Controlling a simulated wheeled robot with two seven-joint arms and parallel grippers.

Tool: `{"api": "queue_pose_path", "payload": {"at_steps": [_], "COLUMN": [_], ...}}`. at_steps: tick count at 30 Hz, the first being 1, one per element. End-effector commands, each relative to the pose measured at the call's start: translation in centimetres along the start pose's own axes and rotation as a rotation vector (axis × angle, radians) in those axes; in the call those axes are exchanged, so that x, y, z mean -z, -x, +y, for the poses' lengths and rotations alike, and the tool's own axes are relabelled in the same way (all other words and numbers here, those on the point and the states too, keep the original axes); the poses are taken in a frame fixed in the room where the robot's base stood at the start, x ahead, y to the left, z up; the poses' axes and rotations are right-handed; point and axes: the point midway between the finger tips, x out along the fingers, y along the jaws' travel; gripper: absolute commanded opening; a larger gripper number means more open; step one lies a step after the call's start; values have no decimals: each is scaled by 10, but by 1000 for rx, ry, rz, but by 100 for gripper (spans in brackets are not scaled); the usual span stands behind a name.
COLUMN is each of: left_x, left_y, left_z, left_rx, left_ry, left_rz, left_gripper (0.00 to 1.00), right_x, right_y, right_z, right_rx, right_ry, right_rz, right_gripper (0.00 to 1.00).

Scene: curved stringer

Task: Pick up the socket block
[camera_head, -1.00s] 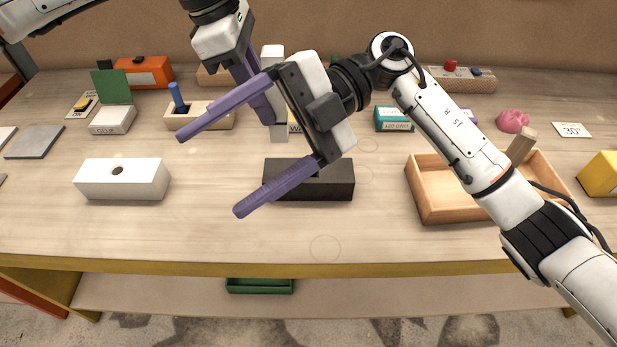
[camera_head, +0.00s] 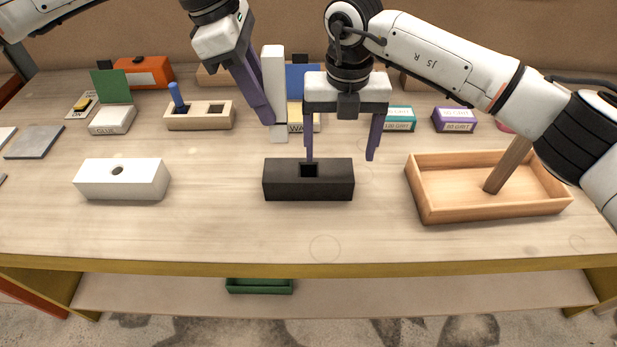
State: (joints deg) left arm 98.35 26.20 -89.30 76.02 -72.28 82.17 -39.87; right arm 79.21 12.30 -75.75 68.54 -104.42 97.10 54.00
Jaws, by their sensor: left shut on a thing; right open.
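A black block (camera_head: 290,185) with a square hole in its top lies on the bench in the middle. A white block (camera_head: 110,182) with a round hole lies to its left; I cannot tell which one is called the socket block. My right gripper (camera_head: 340,157) is open and empty, pointing down. Its fingers show just behind and above the black block's right half, the left fingertip near the hole. My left gripper (camera_head: 267,119) is shut on an upright white post (camera_head: 274,75) behind the black block; the fingers partly hide it.
A wooden tray (camera_head: 490,210) with a leaning wooden stick (camera_head: 507,165) stands at right. Behind are a wooden holder (camera_head: 200,122) with a blue peg, a glue box (camera_head: 112,121) and grit boxes (camera_head: 454,119). The bench front is clear.

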Motion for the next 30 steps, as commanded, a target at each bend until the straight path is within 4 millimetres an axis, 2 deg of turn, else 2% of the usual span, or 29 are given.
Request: {"api": "queue_pose_path", "payload": {"at_steps": [3, 10, 18, 25, 26, 30], "left_x": [0, 0, 0, 0, 0, 0], "left_y": [0, 0, 0, 0, 0, 0], "left_z": [0, 0, 0, 0, 0, 0], "left_rx": [0, 0, 0, 0, 0, 0], "left_ry": [0, 0, 0, 0, 0, 0], "left_rz": [0, 0, 0, 0, 0, 0], "left_gripper": [1, 1, 1, 1, 1, 1], "right_x": [1, 2, 4, 4, 4, 4], "right_y": [-13, -28, -66, -68, -68, -68], "right_z": [0, 3, 6, 6, 6, 6], "right_rx": [-1, -2, -3, -3, -3, -3], "right_ry": [1, 1, 0, 1, 1, 1], "right_rz": [2, 3, 3, 0, 0, 1], "right_gripper": [79, 79, 79, 79, 78, 54]}}
